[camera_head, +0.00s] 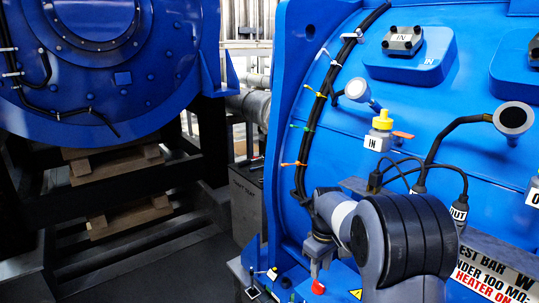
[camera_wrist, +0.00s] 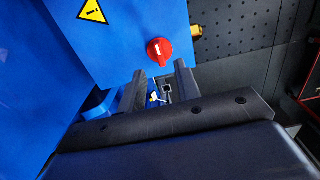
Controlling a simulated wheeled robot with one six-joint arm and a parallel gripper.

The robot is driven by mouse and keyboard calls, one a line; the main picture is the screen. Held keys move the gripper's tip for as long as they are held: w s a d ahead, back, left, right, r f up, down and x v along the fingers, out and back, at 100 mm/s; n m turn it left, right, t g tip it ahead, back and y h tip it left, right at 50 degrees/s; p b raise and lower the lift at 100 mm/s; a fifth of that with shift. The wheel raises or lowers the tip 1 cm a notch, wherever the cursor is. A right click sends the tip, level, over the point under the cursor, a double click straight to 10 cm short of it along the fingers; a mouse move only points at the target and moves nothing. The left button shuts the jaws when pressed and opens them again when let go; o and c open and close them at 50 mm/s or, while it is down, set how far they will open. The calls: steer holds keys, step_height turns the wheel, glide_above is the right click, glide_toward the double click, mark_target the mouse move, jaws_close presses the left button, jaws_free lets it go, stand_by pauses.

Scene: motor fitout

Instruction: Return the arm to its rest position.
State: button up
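My gripper (camera_head: 317,266) points down in front of the blue motor housing (camera_head: 345,110), at its lower left, just above a red knob (camera_head: 318,287). In the wrist view my gripper (camera_wrist: 160,80) has its two dark fingers apart, with nothing visibly held between them. The red knob (camera_wrist: 159,51) shows beyond the fingertips on a blue panel, apart from them. Small white and dark pieces (camera_wrist: 160,95) show through the gap, too small to tell. My arm covers part of the housing's lower middle.
A grey cabinet (camera_head: 246,200) stands at left. Open dark floor (camera_head: 150,270) lies at lower left.

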mark_target(319, 283)
step_height(319, 283, down, 6)
steer(key=shift+r, duration=0.15)
steer(key=shift+r, duration=0.1)
stand_by(0.5)
